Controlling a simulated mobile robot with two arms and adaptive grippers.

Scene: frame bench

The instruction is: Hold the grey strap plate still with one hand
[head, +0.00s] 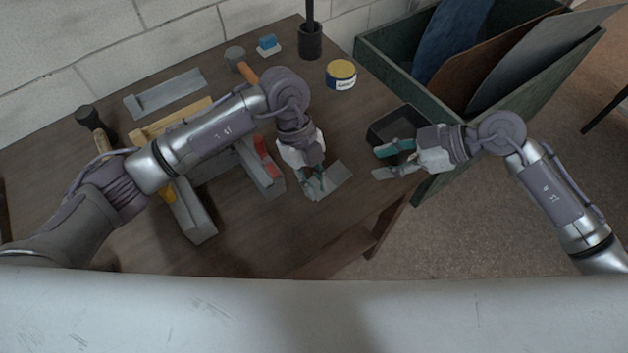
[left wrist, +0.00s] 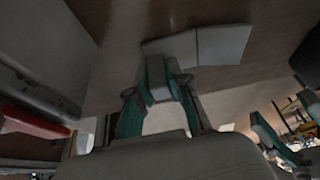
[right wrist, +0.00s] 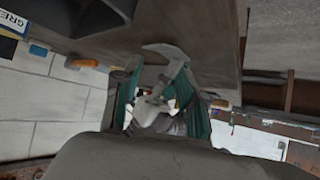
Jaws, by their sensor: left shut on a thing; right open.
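The grey strap plate (head: 333,183) lies low at the right front part of the bench, close to its edge. My left gripper (head: 315,186) is shut on its near-left part. In the left wrist view the plate (left wrist: 222,45) extends beyond my left fingertips (left wrist: 160,82) as two flat pale sections with a seam or bend between them. The fingers hide part of it. My right gripper (head: 381,160) is open, to the right of the plate and apart from it, near the bench edge. In the right wrist view its fingers (right wrist: 160,75) stand apart.
A dark open bin (head: 378,133) stands just behind my right gripper. A yellow tin (head: 341,72), black holder (head: 310,43) and blue-white block (head: 268,45) are farther back. Grey rails (head: 192,215) lie left. A green crate (head: 430,130) of panels stands beyond the right edge.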

